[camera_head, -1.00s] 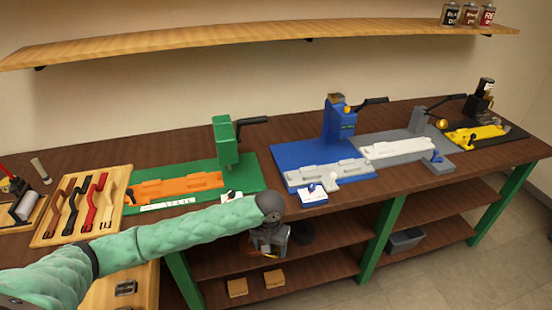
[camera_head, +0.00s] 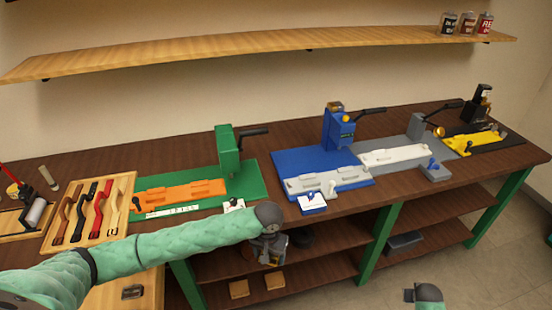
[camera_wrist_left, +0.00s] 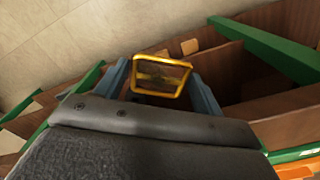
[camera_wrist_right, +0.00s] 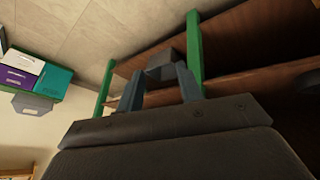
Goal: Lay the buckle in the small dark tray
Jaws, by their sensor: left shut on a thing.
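My left gripper (camera_head: 268,252) hangs in front of the bench's lower shelves in the head view. In the left wrist view its fingers (camera_wrist_left: 163,85) are shut on a gold rectangular buckle (camera_wrist_left: 160,76), held tilted. A small dark tray (camera_head: 404,243) stands on a lower shelf under the bench, right of the left gripper and apart from it. My right gripper (camera_head: 409,296) shows at the bottom right of the head view. In the right wrist view its fingers (camera_wrist_right: 160,88) are spread, with a grey shape beyond that I cannot identify for certain.
The bench top carries a green press (camera_head: 228,150), a blue press (camera_head: 338,125) and a wooden board (camera_head: 125,188) with several straps. Two wooden blocks (camera_head: 239,289) lie on the lower shelf. A green bench leg (camera_head: 377,240) stands between left gripper and tray.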

